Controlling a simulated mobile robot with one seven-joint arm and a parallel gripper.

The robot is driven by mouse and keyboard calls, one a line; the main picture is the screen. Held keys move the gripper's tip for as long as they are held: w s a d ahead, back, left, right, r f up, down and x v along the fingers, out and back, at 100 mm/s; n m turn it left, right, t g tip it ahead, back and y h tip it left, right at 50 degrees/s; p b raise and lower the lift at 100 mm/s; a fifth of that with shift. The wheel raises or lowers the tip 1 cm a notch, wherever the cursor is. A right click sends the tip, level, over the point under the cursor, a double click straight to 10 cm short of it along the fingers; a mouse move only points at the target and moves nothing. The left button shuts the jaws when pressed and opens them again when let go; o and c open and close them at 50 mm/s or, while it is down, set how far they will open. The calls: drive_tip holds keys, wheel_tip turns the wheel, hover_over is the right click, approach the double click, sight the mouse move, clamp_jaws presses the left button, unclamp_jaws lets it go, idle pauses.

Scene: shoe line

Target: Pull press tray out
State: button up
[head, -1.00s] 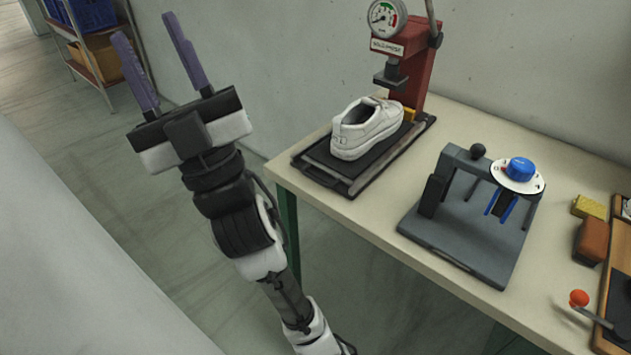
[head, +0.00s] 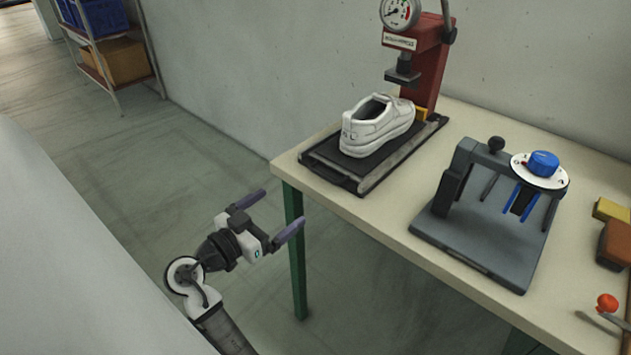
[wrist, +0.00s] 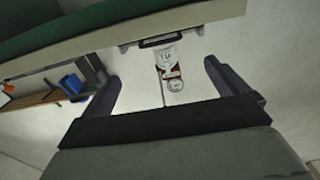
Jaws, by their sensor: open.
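The press tray (head: 344,183) is a flat dark tray on rails at the table's left end, under the red press (head: 431,75). A white shoe (head: 376,125) stands on it, in front of the press head. In the wrist view the tray's dark front handle (wrist: 143,45) shows at the table edge, with the shoe (wrist: 166,56) beyond it. My gripper (head: 281,212) is open and empty, with purple fingers, off the table's left end and apart from the tray. In the wrist view the handle shows between and beyond the two fingers (wrist: 160,75).
A grey fixture (head: 485,225) with a blue knob (head: 543,163) stands right of the tray. A yellow block (head: 611,210), a brown block (head: 615,243) and a red-knobbed lever (head: 607,302) lie further right. A shelf (head: 120,75) stands far left. Floor beside the table is clear.

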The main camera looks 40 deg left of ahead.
sight(315, 188)
drive_tip(key=w+p, duration=0.1)
drive_tip(key=w, duration=0.2)
drive_tip(key=w+p, duration=0.1)
drive_tip(key=w, duration=0.3)
drive_tip(key=w+p, duration=0.1)
drive_tip(key=w, duration=0.3)
drive_tip(key=shift+w+d+r, duration=0.2)
drive_tip(key=shift+d, duration=0.15)
drive_tip(key=shift+w+f, duration=0.15)
drive_tip(key=shift+w, duration=0.6)
drive_tip(key=c, duration=1.1)
drive_tip(key=s+b, duration=0.4)
drive_tip(key=s, duration=0.7)
drive_tip(key=shift+s+a, duration=0.15)
drive_tip(key=shift+a, duration=0.2)
drive_tip(key=o, duration=1.1)
